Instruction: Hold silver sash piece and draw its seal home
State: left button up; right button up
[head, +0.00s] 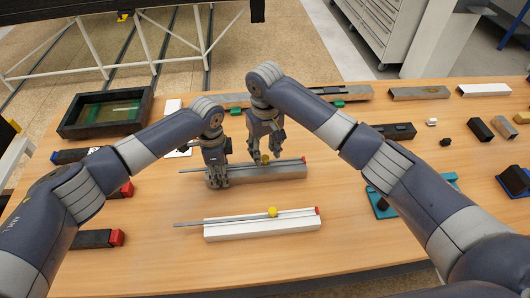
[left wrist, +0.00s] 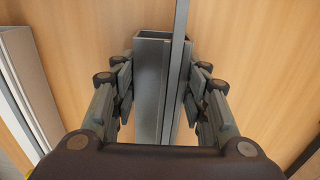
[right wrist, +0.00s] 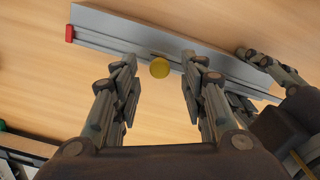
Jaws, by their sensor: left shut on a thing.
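The silver sash piece (head: 285,172) lies mid-table, with a red cap at its right end. Its thin grey seal (head: 192,171) runs along the groove and sticks out past the left end; the seal also shows in the left wrist view (left wrist: 179,50). My left gripper (head: 217,182) is shut on the piece near its left end, fingers on both sides (left wrist: 155,85). My right gripper (head: 266,157) is open above the piece's middle. A yellow knob (right wrist: 160,67) on the piece shows between its fingertips (right wrist: 157,62), apart from both.
A white sash piece (head: 260,228) with its own strip, yellow knob and red cap lies in front. A dark tray (head: 108,112) stands at back left. A long grey-brown profile (head: 345,93) lies behind. Teal plates (head: 385,207) and small blocks are at right.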

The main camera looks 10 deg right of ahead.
pick_arm(q)
jog(key=shift+a, duration=0.1)
pick_arm(e)
jog(key=shift+f, duration=0.8)
grip_shut()
jog(key=d, duration=1)
jog(key=shift+d, duration=0.15)
pick_arm(q)
jog(key=shift+a+f, duration=0.1)
jog(key=shift+a, duration=0.05)
pick_arm(e)
jog(key=shift+d, duration=0.2)
grip_release()
